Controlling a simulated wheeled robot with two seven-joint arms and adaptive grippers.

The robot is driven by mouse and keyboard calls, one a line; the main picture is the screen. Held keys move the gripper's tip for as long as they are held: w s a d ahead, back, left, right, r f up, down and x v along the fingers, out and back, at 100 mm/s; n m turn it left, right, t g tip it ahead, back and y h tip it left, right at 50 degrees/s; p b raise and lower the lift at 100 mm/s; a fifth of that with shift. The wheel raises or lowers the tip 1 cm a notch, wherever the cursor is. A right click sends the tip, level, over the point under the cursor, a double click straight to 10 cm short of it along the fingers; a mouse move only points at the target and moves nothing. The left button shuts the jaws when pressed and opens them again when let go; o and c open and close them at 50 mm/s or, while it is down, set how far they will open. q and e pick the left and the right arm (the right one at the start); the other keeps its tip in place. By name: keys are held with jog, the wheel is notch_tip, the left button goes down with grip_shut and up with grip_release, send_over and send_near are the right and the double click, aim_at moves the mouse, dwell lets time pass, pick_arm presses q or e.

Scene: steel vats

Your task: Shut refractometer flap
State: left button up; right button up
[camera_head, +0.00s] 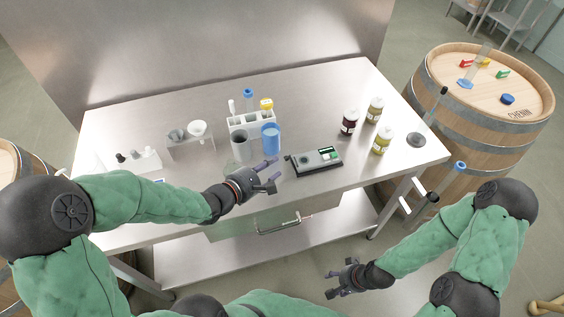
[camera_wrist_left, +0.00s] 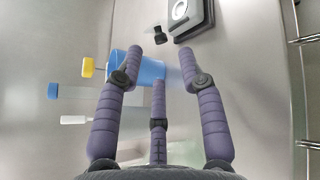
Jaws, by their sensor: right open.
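The refractometer (camera_head: 314,162) is a dark, flat box with a grey top and a green display, lying near the front edge of the steel table. In the left wrist view it (camera_wrist_left: 207,22) is partly cut off at the top, with its round sample well uncovered. A small black piece (camera_wrist_left: 161,36) shows beside its near corner; I cannot tell for sure whether this is the flap. My left gripper (camera_head: 274,176) is open and empty, just left of the refractometer and apart from it. Its spread fingers (camera_wrist_left: 163,68) fill the left wrist view. My right gripper (camera_head: 331,284) is open, low in front of the table.
A blue cup (camera_head: 271,138) and a grey cup (camera_head: 240,146) stand by a white rack (camera_head: 250,122), close to my left gripper. Jars (camera_head: 383,143) stand right of the refractometer. A drawer handle (camera_head: 285,226) is below the table edge. A barrel (camera_head: 480,100) stands at the right.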

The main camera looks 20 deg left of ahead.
pick_arm(q)
jog(key=b+x, duration=0.1)
jog(key=x, duration=0.4)
jog(key=shift+w+d+f+b, duration=0.1)
jog(key=shift+w+d+b, duration=0.05)
jog(key=shift+w+b, duration=0.25)
